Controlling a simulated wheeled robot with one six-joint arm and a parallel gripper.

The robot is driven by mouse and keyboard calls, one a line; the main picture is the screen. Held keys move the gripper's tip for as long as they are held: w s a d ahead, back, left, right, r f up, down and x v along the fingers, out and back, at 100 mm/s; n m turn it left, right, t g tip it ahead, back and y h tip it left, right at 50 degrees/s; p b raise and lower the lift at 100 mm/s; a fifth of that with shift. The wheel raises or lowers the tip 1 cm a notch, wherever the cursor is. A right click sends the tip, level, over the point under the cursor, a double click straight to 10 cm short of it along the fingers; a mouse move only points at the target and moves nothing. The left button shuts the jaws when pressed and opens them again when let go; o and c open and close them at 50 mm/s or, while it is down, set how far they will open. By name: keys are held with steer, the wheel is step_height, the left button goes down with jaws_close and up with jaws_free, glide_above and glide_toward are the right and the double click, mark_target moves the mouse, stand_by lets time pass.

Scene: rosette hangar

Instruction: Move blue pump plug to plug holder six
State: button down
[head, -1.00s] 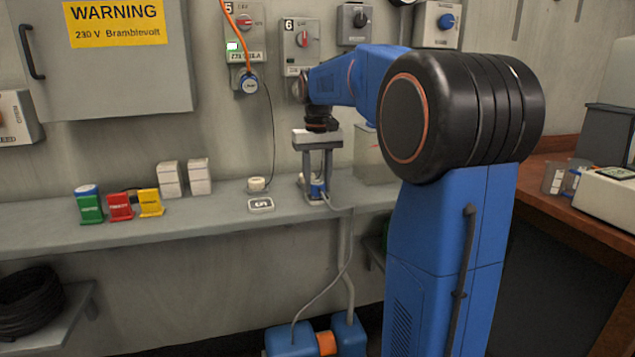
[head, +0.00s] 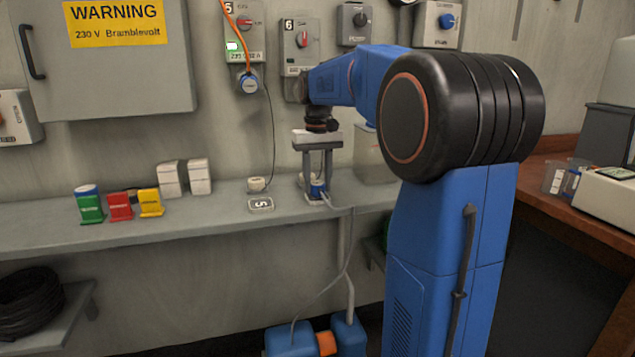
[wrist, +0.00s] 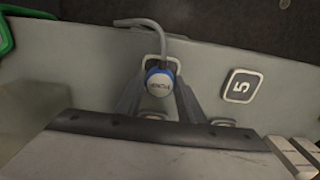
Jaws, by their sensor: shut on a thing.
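The blue pump plug (head: 318,188), with a blue ring, pale labelled face and grey cable, is between the fingers of my gripper (head: 319,197) at the shelf. My gripper is shut on it. In the wrist view the plug (wrist: 160,82) shows face-on between the two grey fingers, its cable bending up and left. A pale edge shows behind the plug; I cannot tell whether the plug touches the shelf or a holder. No number six label shows on the shelf; my gripper may hide it. A wall box marked 6 (head: 300,45) hangs above, partly behind my arm.
A plate marked 5 (head: 261,204) and a small white piece (head: 257,184) are left of my gripper. Green (head: 90,207), red (head: 120,206) and yellow (head: 150,203) blocks stand farther left. A clear container (head: 372,158) is right. The blue pump (head: 316,337) is below the shelf.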

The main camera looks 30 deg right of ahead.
steer(key=shift+f, duration=0.35)
steer(key=c, duration=1.1)
jaws_free()
step_height(320, 180, up, 17)
steer(key=shift+r, duration=0.2)
steer(key=shift+s, duration=0.1)
steer(key=s+a+f+n+t, duration=0.2)
steer(key=s+a+f, duration=0.85)
steer(key=s, duration=0.35)
steer(key=s+a+f+t, duration=0.1)
steer(key=s+a+f, duration=0.1)
steer(key=s+f, duration=0.6)
steer(key=s+a+f+n+t, duration=0.1)
steer(key=s+a+f, duration=0.2)
steer(key=s+f, duration=0.5)
step_height(320, 180, down, 5)
steer(key=shift+a+r+t, duration=0.1)
steer(key=shift+a+t, duration=0.05)
steer(key=shift+t, duration=0.25)
